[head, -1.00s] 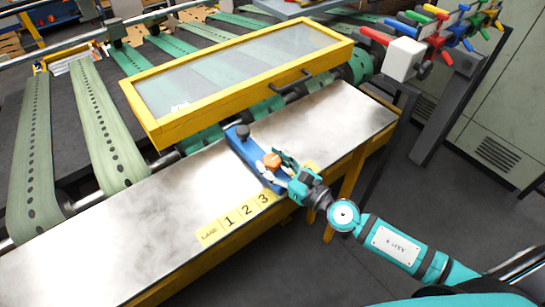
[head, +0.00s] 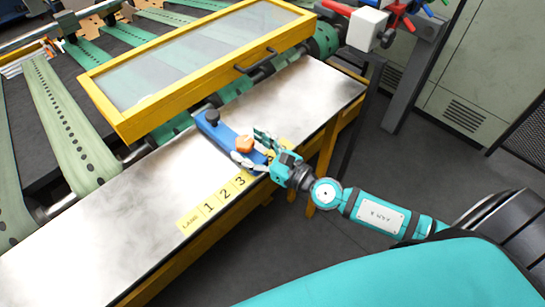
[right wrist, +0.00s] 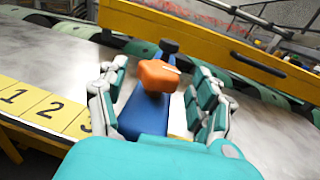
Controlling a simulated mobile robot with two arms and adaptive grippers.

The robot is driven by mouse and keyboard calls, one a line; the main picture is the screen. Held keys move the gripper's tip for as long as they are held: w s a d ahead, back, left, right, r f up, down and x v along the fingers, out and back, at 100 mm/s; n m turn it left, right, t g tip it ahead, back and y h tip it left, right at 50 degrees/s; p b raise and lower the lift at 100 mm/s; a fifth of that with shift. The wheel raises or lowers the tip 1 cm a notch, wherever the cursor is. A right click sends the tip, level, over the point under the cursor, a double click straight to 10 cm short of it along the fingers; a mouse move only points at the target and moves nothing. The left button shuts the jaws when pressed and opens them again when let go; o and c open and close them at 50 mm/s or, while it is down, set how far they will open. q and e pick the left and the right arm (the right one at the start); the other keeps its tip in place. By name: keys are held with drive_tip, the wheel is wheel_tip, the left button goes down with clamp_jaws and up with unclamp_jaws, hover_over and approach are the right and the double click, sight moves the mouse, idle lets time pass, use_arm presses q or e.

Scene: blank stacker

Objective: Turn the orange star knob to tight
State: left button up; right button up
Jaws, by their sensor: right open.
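The orange star knob (head: 244,144) sits on top of a blue bar-shaped block (head: 222,133) on the metal table. A dark round knob (head: 212,116) stands at the block's far end. My right gripper (head: 254,147) is open at the orange knob. In the right wrist view the orange knob (right wrist: 158,76) appears between the two spread fingers of my right gripper (right wrist: 157,88), with a gap visible on each side. A small pale mark shows on the knob's edge. Whether a finger touches the knob cannot be told. My left gripper is not in view.
Yellow lane labels (head: 209,207) run along the front edge of the metal table (head: 120,230). A yellow-framed clear cover (head: 190,60) with a dark handle stands behind the block. Red levers and a white box (head: 366,28) are at the upper right.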

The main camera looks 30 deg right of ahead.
drive_tip(key=v, duration=1)
drive_tip(key=shift+s, duration=0.15)
